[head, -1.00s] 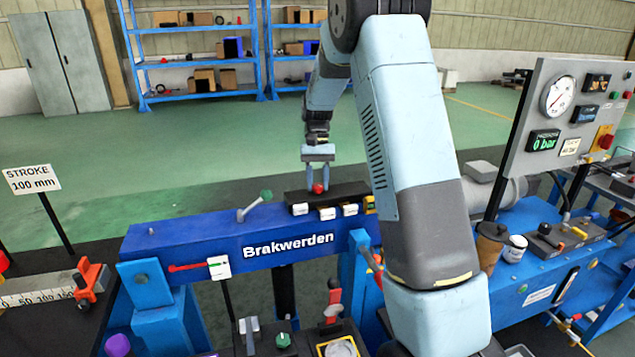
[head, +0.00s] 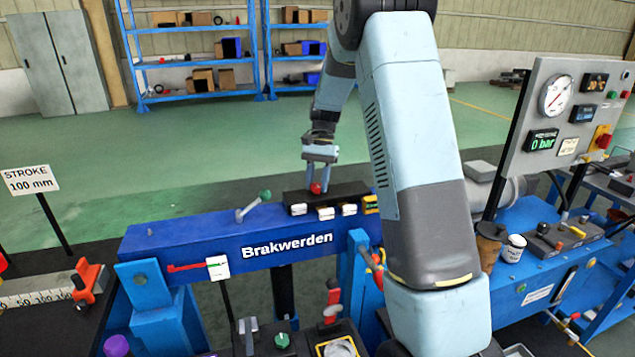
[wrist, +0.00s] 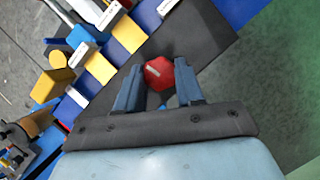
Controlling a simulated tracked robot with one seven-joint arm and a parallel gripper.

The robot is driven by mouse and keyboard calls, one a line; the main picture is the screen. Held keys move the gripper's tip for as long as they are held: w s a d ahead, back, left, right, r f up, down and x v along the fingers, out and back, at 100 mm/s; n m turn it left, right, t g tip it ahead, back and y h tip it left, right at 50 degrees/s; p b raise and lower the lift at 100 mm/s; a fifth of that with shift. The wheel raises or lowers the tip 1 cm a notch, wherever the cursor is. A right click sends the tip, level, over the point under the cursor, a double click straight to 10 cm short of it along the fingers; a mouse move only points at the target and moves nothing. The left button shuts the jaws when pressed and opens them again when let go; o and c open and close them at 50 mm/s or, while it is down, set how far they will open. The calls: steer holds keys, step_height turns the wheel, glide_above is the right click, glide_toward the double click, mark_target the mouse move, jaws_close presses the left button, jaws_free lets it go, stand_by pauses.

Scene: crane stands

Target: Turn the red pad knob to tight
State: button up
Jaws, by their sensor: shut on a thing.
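The red knob (head: 315,188) sits on a dark pad block (head: 292,196) on top of the blue beam marked Brakwerden. My gripper (head: 318,181) comes down on it from above, and its two fingers are shut on the knob. In the wrist view the red knob (wrist: 158,73) has several flat sides and a pale mark on top. It lies between the blue fingertips of my gripper (wrist: 158,88). The knob's underside is hidden.
White and yellow labels (head: 326,213) line the front of the pad block. A lever with a green knob (head: 265,196) rises from the blue beam (head: 190,240) to the left. A gauge panel (head: 565,115) stands at the right.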

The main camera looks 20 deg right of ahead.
steer(key=shift+w, duration=0.1)
steer(key=o, duration=1)
steer(key=shift+o, duration=0.2)
steer(key=v, duration=1.3)
steer(key=shift+r, duration=0.35)
